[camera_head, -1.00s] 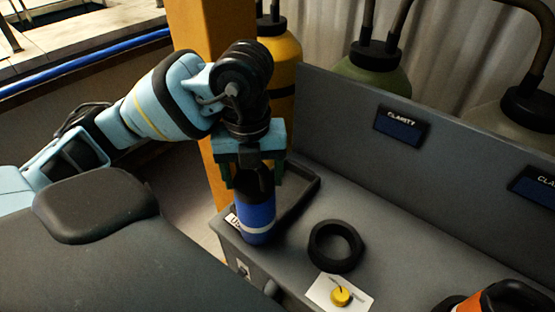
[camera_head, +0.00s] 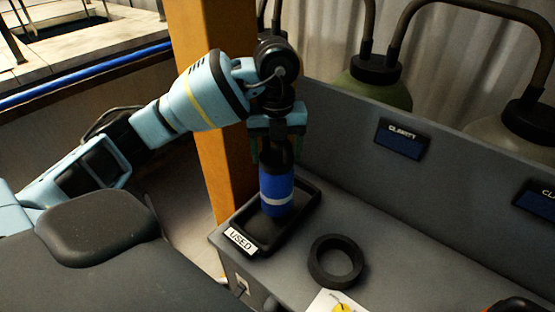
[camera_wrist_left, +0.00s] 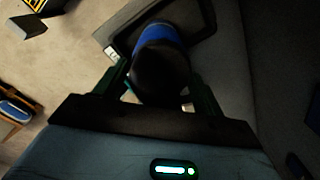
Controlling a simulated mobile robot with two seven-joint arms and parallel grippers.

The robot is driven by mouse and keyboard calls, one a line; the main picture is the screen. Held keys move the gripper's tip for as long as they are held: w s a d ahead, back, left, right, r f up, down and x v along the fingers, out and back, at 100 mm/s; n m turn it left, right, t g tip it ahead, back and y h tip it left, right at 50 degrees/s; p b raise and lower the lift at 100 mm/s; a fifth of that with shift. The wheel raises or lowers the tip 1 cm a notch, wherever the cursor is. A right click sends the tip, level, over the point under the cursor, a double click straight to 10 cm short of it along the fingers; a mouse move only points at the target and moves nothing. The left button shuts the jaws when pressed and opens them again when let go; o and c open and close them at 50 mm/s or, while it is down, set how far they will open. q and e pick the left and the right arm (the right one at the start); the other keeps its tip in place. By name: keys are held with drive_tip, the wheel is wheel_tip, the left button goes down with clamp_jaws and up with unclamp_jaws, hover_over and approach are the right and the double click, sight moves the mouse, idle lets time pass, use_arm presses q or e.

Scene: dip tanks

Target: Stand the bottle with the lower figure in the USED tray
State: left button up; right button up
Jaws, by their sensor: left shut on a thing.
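A blue bottle (camera_head: 276,190) with a black top and a pale band is upright in my left gripper (camera_head: 277,158). The left gripper is shut on its black upper part; in the left wrist view the bottle's dark top (camera_wrist_left: 160,75) sits between the fingers. The bottle is over the black tray (camera_head: 307,213) labelled USED (camera_head: 240,241). I cannot tell whether its base touches the tray floor. No figure on the bottle is readable. My right gripper is not in view.
A black ring (camera_head: 336,262) lies on the grey bench right of the tray. A white card with a yellow piece (camera_head: 340,306) is at the bottom edge. CLARITY signs (camera_head: 402,139) are on the back panel. An orange post (camera_head: 222,150) stands behind the arm.

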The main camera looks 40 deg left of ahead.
use_arm(q)
drive_tip(key=shift+w+a, duration=0.1)
drive_tip(key=shift+w, duration=0.35)
drive_tip(key=shift+f, duration=1.75)
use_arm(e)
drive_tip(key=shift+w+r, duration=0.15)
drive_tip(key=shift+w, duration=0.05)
use_arm(q)
drive_tip(key=shift+f, duration=0.15)
drive_tip(key=o, duration=1.8)
drive_tip(key=shift+s, duration=0.1)
drive_tip(key=shift+o, duration=0.2)
wheel_tip(320, 180, up, 7)
drive_tip(key=shift+f, duration=0.1)
wheel_tip(320, 180, up, 6)
drive_tip(key=shift+f+p, duration=0.25)
drive_tip(key=shift+p, duration=0.7)
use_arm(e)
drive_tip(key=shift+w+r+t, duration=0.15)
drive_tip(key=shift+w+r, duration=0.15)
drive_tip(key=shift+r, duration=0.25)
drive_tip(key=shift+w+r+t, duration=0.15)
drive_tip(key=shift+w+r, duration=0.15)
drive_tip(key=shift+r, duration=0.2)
